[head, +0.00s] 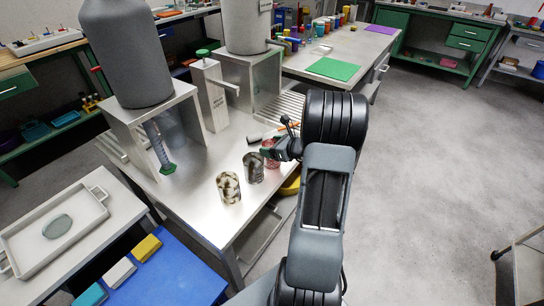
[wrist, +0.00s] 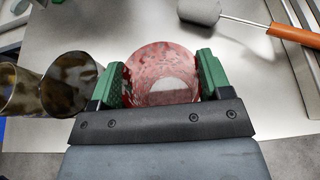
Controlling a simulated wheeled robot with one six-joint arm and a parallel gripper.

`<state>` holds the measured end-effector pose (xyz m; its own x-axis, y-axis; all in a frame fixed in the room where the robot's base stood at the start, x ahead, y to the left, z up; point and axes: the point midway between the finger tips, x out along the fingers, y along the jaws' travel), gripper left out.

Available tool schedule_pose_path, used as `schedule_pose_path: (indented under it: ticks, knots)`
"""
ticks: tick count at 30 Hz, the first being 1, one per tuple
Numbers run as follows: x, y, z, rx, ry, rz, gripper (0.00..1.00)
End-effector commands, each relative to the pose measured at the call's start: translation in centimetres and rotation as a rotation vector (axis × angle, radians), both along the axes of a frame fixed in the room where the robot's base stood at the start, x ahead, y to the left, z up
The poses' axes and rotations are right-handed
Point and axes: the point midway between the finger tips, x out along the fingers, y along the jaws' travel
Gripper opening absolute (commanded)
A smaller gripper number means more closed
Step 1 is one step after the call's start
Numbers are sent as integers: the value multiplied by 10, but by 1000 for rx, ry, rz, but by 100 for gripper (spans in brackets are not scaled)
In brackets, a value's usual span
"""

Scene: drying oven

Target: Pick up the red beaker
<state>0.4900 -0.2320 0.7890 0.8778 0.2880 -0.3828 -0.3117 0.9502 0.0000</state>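The red beaker (wrist: 162,62) is a mottled, see-through red cylinder. In the wrist view it stands between the two green finger pads of my gripper (wrist: 162,78), with no clear gap on either side. My gripper looks shut on it. In the head view the red beaker (head: 270,150) is partly hidden behind my gripper (head: 278,150) at the right side of the metal table (head: 195,190). I cannot tell whether its base touches the tabletop.
A dark mottled beaker (head: 254,168) stands close left of the red one, and a brown-and-cream beaker (head: 229,188) stands nearer the front. A tool with an orange handle (wrist: 294,35) lies behind. A yellow bowl (head: 290,185) sits by the table's right edge.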

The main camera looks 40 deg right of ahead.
Motion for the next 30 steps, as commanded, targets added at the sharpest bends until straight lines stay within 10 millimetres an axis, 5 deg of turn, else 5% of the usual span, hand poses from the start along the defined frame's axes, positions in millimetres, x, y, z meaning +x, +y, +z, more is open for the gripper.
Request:
schedule_pose_path:
  ticks: [6, 17, 24, 30]
  knots:
    - [0, 0, 0, 0, 0, 0, 48]
    - [0, 0, 6, -2, -2, 0, 48]
    - [0, 0, 32, -2, -3, 0, 48]
    - [-14, -21, 62, -4, -5, -3, 48]
